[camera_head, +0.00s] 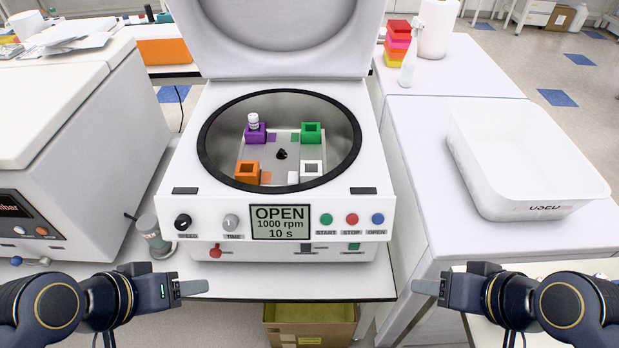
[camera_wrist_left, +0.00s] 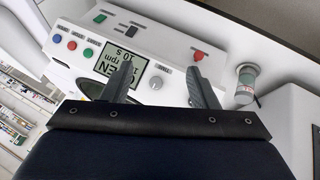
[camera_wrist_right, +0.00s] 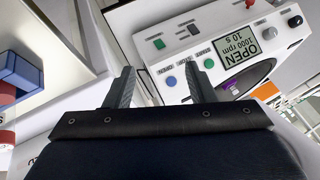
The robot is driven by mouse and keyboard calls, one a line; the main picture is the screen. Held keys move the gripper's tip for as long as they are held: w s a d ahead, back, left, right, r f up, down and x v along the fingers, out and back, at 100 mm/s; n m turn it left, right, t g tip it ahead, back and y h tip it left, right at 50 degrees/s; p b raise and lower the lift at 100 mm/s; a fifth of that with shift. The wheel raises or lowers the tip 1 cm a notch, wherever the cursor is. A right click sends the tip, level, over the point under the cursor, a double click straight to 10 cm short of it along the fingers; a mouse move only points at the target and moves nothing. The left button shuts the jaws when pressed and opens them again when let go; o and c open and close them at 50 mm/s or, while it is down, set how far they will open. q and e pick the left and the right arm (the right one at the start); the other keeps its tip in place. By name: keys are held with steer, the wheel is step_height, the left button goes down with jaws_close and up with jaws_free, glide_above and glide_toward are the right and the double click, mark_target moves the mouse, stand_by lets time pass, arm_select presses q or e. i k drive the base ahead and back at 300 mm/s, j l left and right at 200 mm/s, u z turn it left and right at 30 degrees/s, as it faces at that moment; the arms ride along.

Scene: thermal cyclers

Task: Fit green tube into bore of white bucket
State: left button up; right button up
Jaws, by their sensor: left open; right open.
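The white bucket (camera_head: 311,169) with its square bore sits at the front right of the rotor inside the open centrifuge. My left gripper (camera_head: 195,287) is open and empty, in front of the machine and to the lower right of this tube. My right gripper (camera_head: 425,287) is open and empty, right of the machine's front.
The rotor also bears a purple bucket (camera_head: 256,136) holding a white-capped tube (camera_head: 253,120), a green bucket (camera_head: 311,132) and an orange bucket (camera_head: 248,172). The raised lid (camera_head: 280,60) stands behind the bowl. A white tray (camera_head: 530,190) lies on the right bench. Another machine (camera_head: 70,160) stands left.

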mark_target(310, 169)
steer(key=j+z, duration=0.1)
steer(key=z, duration=3.1)
steer(key=k+u, duration=0.4)
steer(key=k+j+u, duration=0.15)
steer(key=u, duration=0.25)
steer(key=l+u, duration=0.95)
steer(key=l, duration=0.15)
steer(key=k+l+u, duration=0.1)
steer(key=l+u, duration=0.35)
steer(key=l, duration=0.25)
steer(key=k+l, duration=0.15)
steer(key=l, duration=0.1)
